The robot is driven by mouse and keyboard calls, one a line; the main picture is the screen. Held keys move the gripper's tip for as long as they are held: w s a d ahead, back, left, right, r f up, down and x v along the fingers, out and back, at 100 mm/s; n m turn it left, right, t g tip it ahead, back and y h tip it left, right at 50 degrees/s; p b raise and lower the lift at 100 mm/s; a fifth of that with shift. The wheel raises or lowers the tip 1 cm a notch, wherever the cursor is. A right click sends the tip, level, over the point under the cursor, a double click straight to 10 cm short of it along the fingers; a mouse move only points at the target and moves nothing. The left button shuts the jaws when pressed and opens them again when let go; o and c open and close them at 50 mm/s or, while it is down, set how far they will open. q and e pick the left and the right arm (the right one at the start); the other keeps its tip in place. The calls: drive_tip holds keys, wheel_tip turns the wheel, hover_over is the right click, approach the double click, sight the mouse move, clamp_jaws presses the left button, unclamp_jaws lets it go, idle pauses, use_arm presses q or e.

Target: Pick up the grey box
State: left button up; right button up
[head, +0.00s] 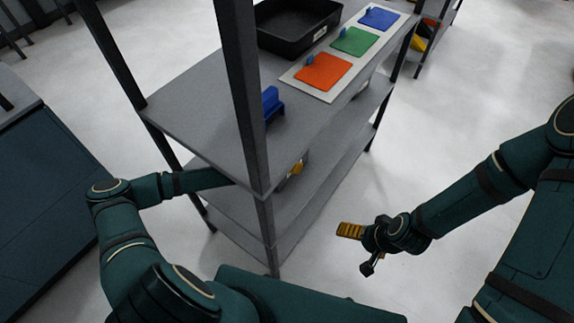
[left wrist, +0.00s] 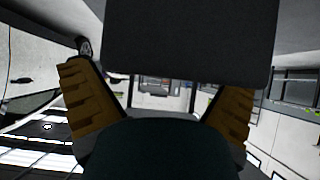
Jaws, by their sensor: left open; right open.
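A dark grey box-like block (left wrist: 190,40) fills the upper middle of the left wrist view, and I take it to be the grey box. My left gripper (left wrist: 160,88) is open, with one orange finger on each side of the view and the block's lower edge between and above them. Contact cannot be told. In the head view my left arm reaches under the shelf unit's top board, and only an orange finger (head: 297,168) shows there, beside a small grey patch. My right gripper (head: 357,250) is open and empty, over the floor right of the shelf.
The shelf unit (head: 190,110) has dark posts close to my left arm. Its top holds a black tray (head: 290,45), a blue holder (head: 271,103) and a board with orange (head: 323,72), green (head: 355,41) and blue (head: 380,18) squares. Floor at right is clear.

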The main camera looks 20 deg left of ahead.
use_arm(q)
drive_tip(key=shift+x, duration=0.75)
drive_tip(key=c, duration=1.3)
drive_tip(key=shift+r, duration=0.15)
